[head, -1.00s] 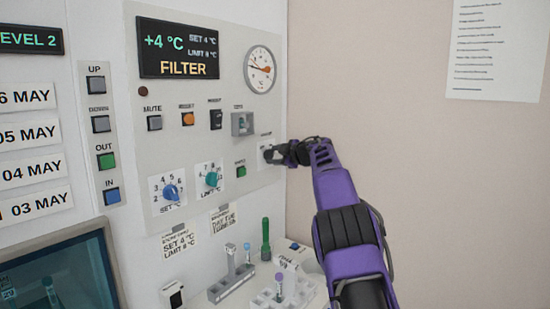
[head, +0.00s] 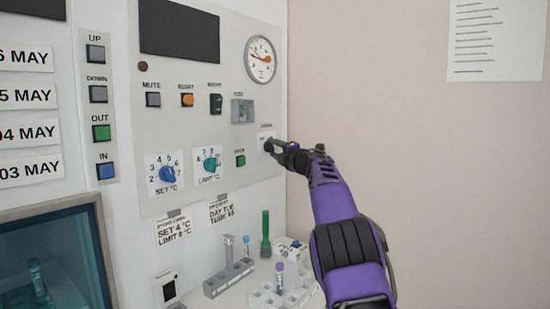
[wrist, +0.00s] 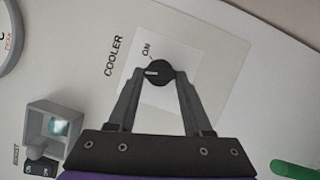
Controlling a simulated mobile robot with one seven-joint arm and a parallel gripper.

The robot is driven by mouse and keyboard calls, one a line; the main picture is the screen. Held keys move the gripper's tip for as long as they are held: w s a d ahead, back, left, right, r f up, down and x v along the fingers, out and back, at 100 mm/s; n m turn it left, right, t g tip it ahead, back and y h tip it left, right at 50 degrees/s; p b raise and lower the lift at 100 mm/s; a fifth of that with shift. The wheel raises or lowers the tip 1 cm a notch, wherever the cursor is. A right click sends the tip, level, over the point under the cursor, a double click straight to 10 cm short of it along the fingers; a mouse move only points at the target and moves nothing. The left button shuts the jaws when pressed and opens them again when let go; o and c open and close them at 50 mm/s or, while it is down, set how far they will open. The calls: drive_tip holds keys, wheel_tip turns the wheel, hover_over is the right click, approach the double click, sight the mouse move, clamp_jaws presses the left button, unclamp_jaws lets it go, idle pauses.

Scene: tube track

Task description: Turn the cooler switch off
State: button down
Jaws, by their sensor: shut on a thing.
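The cooler switch is a black round knob (wrist: 158,72) on a white plate marked COOLER and ON, in the middle of the wrist view. A pale mark on the knob points to the left in that view, away from the ON label above it. My gripper (wrist: 159,76) is shut on the knob, one finger on each side. In the head view my gripper (head: 272,147) reaches the right edge of the control panel, where it hides most of the switch. The panel display (head: 180,31) is dark.
The panel also carries a blue dial (head: 167,173), a teal dial (head: 209,163), several buttons and a round gauge (head: 261,59). Below stand a green-capped tube (head: 265,232) and a tube rack (head: 280,290). The wall at the right is bare near my arm.

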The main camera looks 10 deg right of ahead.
drive_tip(key=n, duration=0.1)
drive_tip(key=n+y, duration=0.1)
drive_tip(key=n, duration=0.1)
drive_tip(key=n+t, duration=0.1)
drive_tip(key=n, duration=0.1)
drive_tip(key=shift+w+d+f+y, duration=0.1)
drive_tip(key=shift+f+y, duration=0.15)
drive_tip(key=shift+y, duration=0.15)
drive_tip(key=shift+n, duration=0.4)
drive_tip(key=shift+c, duration=1.6)
unclamp_jaws()
drive_tip(key=shift+d, duration=0.1)
drive_tip(key=shift+v, duration=1)
drive_tip(key=v, duration=1.5)
drive_tip(key=shift+b, duration=0.35)
drive_tip(key=shift+d+f, duration=0.1)
